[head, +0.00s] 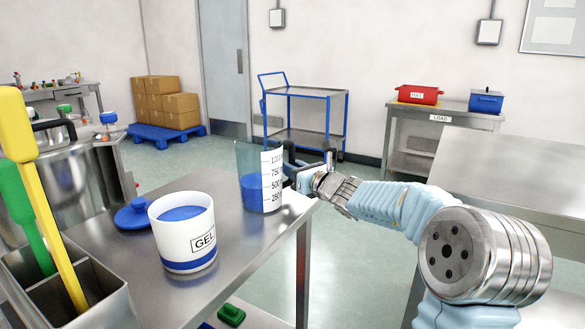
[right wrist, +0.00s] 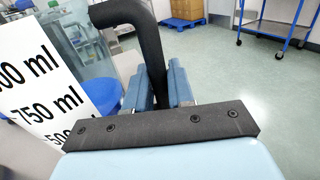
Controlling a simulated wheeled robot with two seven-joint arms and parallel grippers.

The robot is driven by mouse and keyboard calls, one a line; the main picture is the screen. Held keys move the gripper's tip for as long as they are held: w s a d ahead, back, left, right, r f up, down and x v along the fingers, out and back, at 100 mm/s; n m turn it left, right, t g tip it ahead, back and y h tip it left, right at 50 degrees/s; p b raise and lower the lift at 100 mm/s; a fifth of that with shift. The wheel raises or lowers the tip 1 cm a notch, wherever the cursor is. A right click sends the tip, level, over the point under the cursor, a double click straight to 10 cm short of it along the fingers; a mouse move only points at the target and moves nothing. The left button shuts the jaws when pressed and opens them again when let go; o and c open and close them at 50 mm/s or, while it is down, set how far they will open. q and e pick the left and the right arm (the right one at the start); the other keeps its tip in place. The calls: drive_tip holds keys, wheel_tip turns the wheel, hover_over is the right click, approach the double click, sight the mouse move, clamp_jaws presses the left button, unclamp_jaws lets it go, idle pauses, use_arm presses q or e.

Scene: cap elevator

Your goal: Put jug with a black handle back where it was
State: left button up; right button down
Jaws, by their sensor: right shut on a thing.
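The jug with a black handle (head: 250,185) is clear, holds blue liquid and has a white ml scale. It is upright at the right edge of the steel table (head: 235,245); I cannot tell whether its base touches the top. My right gripper (head: 297,168) comes from the right and is shut on the jug's handle. In the right wrist view, the black handle (right wrist: 150,40) runs down between the blue fingers of the right gripper (right wrist: 166,88), and the scale (right wrist: 35,85) shows at the left. My left gripper is not in view.
A white GEL tub (head: 203,240) and a blue lid (head: 135,215) are left of the jug. A steel holder (head: 105,300) with yellow and green tools stands front left. A blue cart (head: 320,110) and a LOAD table (head: 450,119) stand behind. Floor right of the table is clear.

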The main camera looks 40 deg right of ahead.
drive_tip(key=shift+r, duration=0.1)
drive_tip(key=c, duration=1)
unclamp_jaws()
drive_tip(key=s+b, duration=0.2)
drive_tip(key=s, duration=1)
